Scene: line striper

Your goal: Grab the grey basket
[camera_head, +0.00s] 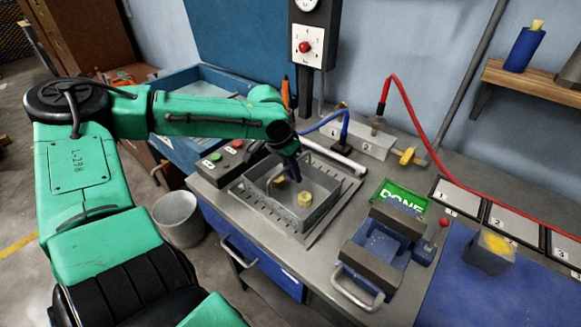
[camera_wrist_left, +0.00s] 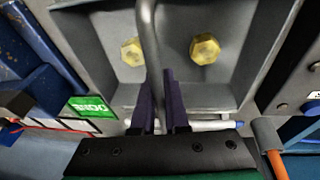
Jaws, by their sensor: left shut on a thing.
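The grey basket (camera_head: 272,206) sits on a slotted metal plate on the workbench. Two yellow nut-like pieces (camera_head: 305,200) lie inside it; they also show in the left wrist view (camera_wrist_left: 205,48). My left gripper (camera_head: 296,170) reaches over the far side of the basket, pointing down. In the left wrist view, the gripper (camera_wrist_left: 160,84) has its dark fingers on either side of the basket's grey handle bar (camera_wrist_left: 149,40), shut on it. The basket's inside (camera_wrist_left: 230,95) fills much of that view. My right gripper is not in view.
A blue vise (camera_head: 385,245) and a green DONE sign (camera_head: 402,198) stand right of the basket. A button box (camera_head: 228,153) is to its left. Red and blue hoses cross behind. A bucket (camera_head: 180,218) stands on the floor left of the bench.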

